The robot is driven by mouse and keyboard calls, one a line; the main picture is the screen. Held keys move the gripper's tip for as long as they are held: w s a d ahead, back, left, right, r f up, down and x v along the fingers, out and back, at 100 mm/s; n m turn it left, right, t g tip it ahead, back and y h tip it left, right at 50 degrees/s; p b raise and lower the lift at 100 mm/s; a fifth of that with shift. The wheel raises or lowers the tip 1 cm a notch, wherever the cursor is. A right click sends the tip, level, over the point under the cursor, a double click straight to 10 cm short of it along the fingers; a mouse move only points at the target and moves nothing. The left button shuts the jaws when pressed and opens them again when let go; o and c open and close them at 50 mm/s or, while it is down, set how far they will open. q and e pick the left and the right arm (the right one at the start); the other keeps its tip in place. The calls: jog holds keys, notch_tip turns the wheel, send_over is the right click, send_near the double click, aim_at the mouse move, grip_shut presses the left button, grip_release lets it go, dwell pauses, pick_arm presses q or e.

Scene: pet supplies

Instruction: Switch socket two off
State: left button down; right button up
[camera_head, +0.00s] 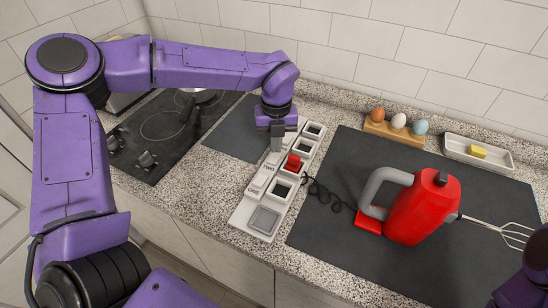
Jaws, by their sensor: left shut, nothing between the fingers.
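A white power strip (240,218) lies on the counter in the middle, with a row of square sockets and small switches beside them. A large grey button (264,219) is at its near end. The labels ONE and TWO are readable on its left side. A red plug (293,163) sits in the socket beside the TWO label. My left gripper (276,148) points down, shut and empty, with its fingertips at or just above the strip's switch side near TWO. It partly hides the switches there, so I cannot tell contact or switch position.
A red hand mixer (424,207) with a black coiled cord (326,196) stands on a dark mat (340,250) to the right. An egg holder (394,130) and a butter dish (478,153) are behind. A black cooktop (150,135) is left. My right arm shows at bottom right.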

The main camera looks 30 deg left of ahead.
pick_arm(q)
jog(key=shift+f+b, duration=0.7)
jog(key=shift+f, duration=0.3)
jog(key=shift+r, duration=0.1)
dwell(0.3)
notch_tip(320, 180, up, 7)
jog(key=p, duration=0.5)
jog(key=shift+p, duration=0.4)
